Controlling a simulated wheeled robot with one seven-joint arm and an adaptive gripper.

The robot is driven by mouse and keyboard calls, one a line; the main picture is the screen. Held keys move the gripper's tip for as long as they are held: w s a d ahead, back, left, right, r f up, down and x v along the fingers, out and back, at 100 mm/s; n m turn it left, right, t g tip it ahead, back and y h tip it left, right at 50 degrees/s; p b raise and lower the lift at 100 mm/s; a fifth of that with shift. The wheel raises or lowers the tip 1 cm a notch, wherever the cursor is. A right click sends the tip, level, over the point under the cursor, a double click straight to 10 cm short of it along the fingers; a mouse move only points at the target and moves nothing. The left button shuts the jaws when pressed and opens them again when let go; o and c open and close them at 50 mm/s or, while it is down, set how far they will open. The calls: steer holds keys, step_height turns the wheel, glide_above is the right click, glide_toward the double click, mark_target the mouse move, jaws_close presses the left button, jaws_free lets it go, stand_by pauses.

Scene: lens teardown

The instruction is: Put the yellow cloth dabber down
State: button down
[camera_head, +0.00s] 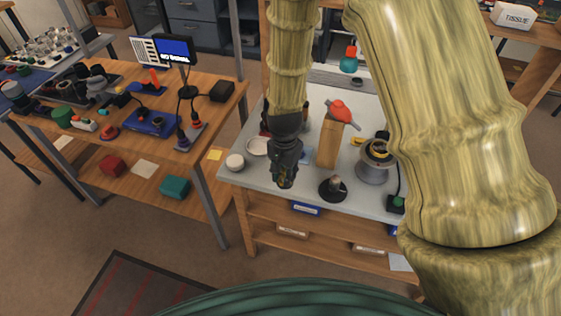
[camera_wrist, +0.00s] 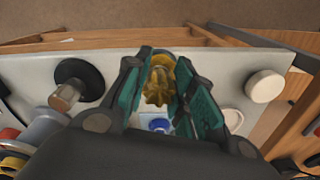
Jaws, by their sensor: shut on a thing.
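The yellow cloth dabber (camera_wrist: 158,88) is between the two teal-padded fingers of my gripper (camera_wrist: 164,88) in the wrist view, with its ruffled yellow cloth facing the camera. My gripper is shut on it, above the pale worktop (camera_wrist: 212,65). In the head view my gripper (camera_head: 285,178) hangs down over the front part of the same worktop (camera_head: 255,182). I cannot make out the dabber there, and I cannot tell whether it touches the worktop.
A black round base with a knob (camera_head: 333,188) stands to the right of my gripper, and a white round lid (camera_head: 235,162) to the left. A wooden block (camera_head: 329,145) with a red blower (camera_head: 340,111) and a metal ringed part (camera_head: 374,170) stand farther right.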

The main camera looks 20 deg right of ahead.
steer(key=w, duration=0.2)
steer(key=w+p, duration=0.1)
steer(key=w, duration=0.2)
steer(key=w+d+p, duration=0.1)
steer(key=w, duration=0.1)
steer(key=shift+w+f, duration=0.15)
steer(key=shift+f, duration=0.25)
steer(key=shift+f+p, duration=0.75)
steer(key=shift+f, duration=1)
steer(key=shift+f, duration=0.15)
steer(key=c, duration=1.2)
jaws_free()
steer(key=shift+r, duration=0.25)
step_height(320, 180, up, 12)
steer(key=b, duration=0.3)
steer(key=shift+b, duration=0.3)
steer(key=shift+f, duration=0.1)
